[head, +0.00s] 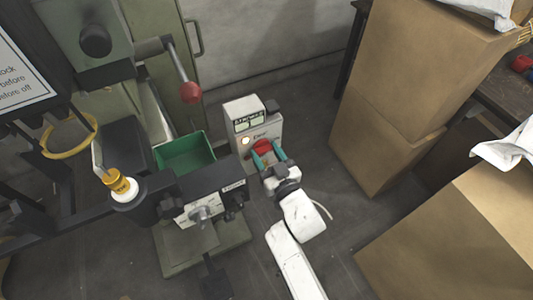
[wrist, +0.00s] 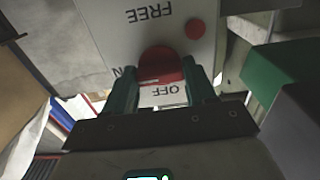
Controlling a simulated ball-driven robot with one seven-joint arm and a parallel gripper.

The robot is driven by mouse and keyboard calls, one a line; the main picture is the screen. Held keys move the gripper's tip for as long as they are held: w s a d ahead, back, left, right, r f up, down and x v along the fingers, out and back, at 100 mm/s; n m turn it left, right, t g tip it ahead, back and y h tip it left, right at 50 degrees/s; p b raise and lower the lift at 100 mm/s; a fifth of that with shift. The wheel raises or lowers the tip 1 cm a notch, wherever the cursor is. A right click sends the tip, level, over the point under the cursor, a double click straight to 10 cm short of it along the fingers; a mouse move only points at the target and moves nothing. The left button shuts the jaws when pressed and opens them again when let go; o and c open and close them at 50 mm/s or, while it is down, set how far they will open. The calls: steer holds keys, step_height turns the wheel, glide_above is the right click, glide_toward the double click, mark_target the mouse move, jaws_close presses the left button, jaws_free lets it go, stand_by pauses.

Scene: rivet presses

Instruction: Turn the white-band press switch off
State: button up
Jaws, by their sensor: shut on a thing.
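The switch box (head: 236,110) is a pale upright box with a small dark-framed display on top and a round light (head: 245,141) on its front. Its red rotary switch (head: 262,147) sits low on that front. In the wrist view the red switch (wrist: 160,62) is near the printed word OFF, with part of another word at its left and FREE above, upside down. My gripper (head: 267,157) is shut on the red switch, one teal finger on each side. The fingers hide its sides; which mark it points to I cannot tell.
Stacked cardboard boxes (head: 400,80) stand at right. Bare floor (head: 335,205) lies between my arm and the boxes.

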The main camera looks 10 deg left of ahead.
steer(key=shift+c, duration=0.9)
steer(key=n+b, duration=0.3)
steer(key=n, duration=0.6)
steer(key=shift+f, duration=0.1)
steer(key=n+b, duration=0.1)
steer(key=n, duration=0.3)
steer(key=shift+n, duration=0.4)
steer(key=shift+n+b, duration=0.75)
steer(key=shift+n, duration=1.35)
